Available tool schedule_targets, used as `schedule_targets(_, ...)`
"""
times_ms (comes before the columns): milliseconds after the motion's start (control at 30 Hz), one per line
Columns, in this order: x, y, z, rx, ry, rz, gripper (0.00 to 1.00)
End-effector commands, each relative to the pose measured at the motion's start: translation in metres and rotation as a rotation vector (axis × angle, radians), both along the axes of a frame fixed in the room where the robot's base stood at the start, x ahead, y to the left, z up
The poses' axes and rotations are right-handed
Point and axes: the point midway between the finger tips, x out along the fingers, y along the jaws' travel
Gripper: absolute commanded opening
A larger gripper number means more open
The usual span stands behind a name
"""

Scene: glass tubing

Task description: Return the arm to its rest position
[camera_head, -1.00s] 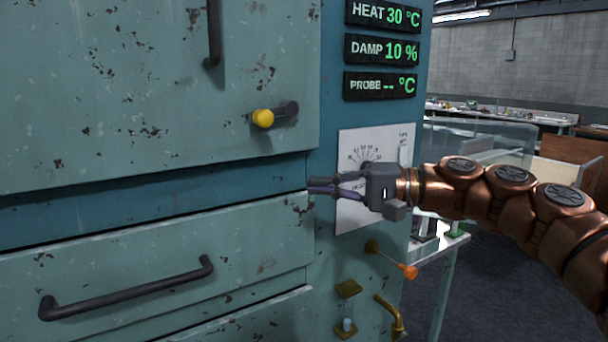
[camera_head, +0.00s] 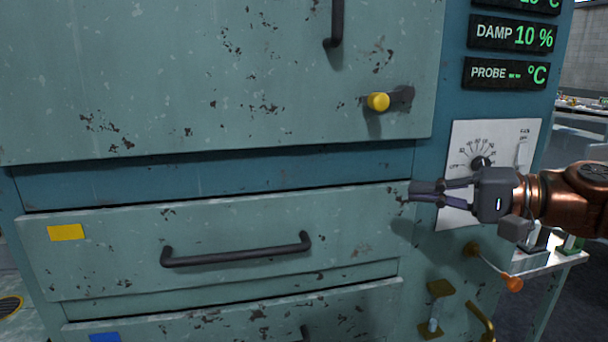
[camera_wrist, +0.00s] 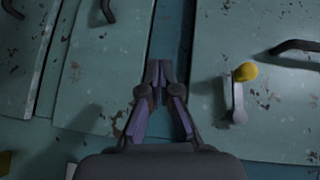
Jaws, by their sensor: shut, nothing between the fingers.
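My gripper (camera_head: 428,191) is at the right of the head view, at the end of my copper-coloured arm. Its fingers point left and are shut with nothing between them. It is in front of the right part of the teal cabinet, beside the white dial panel (camera_head: 518,135), and partly covers that panel. In the wrist view my gripper (camera_wrist: 160,70) points at the blue strip between the upper door and the drawer. I cannot tell from the pictures whether it touches the cabinet.
The upper door has a yellow-knobbed latch (camera_head: 378,102), also in the wrist view (camera_wrist: 245,71). A drawer with a black handle (camera_head: 236,250) and yellow label (camera_head: 66,232) is below. An orange-tipped lever (camera_head: 514,284) is under my gripper. A side table (camera_head: 545,262) stands at right.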

Motion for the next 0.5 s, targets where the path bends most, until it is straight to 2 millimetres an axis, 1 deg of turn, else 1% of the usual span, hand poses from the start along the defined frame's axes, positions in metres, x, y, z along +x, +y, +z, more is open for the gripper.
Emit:
schedule_targets(33,-0.007,0.022,-0.001,-0.061,0.012,0.037,0.00)
schedule_targets(133,-0.024,0.063,-0.017,-0.208,0.040,0.109,0.00)
schedule_targets(200,-0.039,0.089,-0.035,-0.316,0.066,0.163,0.00)
schedule_targets(267,-0.051,0.105,-0.050,-0.406,0.091,0.201,0.00)
schedule_targets(333,-0.068,0.120,-0.072,-0.514,0.122,0.248,0.00)
schedule_targets(400,-0.085,0.129,-0.092,-0.615,0.154,0.286,0.00)
schedule_targets(500,-0.110,0.134,-0.123,-0.759,0.207,0.339,0.00)
